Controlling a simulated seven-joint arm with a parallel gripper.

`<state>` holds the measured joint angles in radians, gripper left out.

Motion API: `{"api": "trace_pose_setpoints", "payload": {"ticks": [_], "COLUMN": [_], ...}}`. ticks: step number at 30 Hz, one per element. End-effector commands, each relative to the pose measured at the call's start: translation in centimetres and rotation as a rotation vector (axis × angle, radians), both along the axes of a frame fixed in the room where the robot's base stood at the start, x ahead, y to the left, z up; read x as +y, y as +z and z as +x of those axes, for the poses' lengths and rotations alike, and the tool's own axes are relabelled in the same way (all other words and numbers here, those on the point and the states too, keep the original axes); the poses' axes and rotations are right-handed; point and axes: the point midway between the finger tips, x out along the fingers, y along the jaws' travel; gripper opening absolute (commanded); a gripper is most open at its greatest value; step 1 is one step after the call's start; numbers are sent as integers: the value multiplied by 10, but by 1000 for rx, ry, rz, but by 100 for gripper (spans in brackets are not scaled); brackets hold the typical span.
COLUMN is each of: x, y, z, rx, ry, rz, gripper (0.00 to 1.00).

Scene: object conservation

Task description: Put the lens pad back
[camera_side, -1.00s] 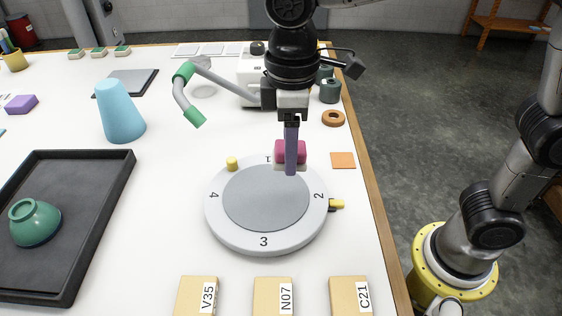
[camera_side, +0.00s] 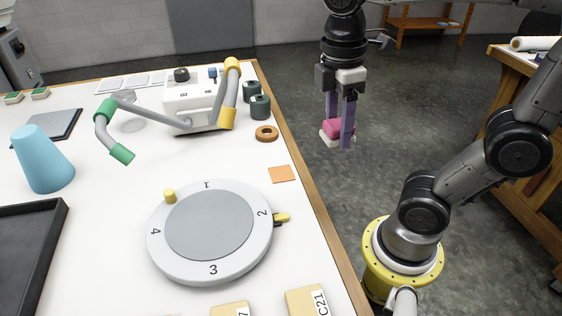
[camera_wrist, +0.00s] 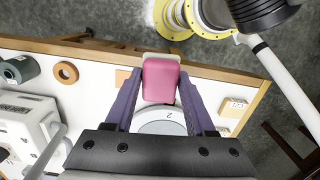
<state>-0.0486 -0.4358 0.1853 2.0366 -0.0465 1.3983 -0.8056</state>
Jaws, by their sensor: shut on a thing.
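The lens pad is a pink block with a pale base (camera_side: 332,130). My gripper (camera_side: 340,138) is shut on it and holds it in the air. In the side view they appear beyond the table's right edge, over the floor. In the wrist view the pink pad (camera_wrist: 160,80) sits between the purple fingers, its pale base showing at the far end. An orange square (camera_side: 281,174) lies flat on the table near the right edge, with nothing on it. It shows partly behind a finger in the wrist view (camera_wrist: 122,76).
A round turntable (camera_side: 210,272) numbered 1 to 4 stands on the table, with yellow knobs. A white device (camera_side: 190,98) with green-tipped and yellow-tipped arms stands behind. An orange ring (camera_side: 266,133), dark green cylinders (camera_side: 260,107), a blue cone (camera_side: 43,160) and labelled blocks (camera_side: 305,301) are around.

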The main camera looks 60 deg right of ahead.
Motion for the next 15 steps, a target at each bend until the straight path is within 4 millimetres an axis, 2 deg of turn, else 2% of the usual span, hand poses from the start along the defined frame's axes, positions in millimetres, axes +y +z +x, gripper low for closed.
{"api": "trace_pose_setpoints", "payload": {"ticks": [4, 7, 11, 15], "x": [-11, -14, -17, -19], "y": [4, 2, -10, -24], "z": [-4, 3, 27, 59], "rx": [5, 9, 16, 15], "ry": [-62, -75, -78, -78], "rz": [-5, -8, -11, -11], "gripper": [11, 11, 11, 11]}}
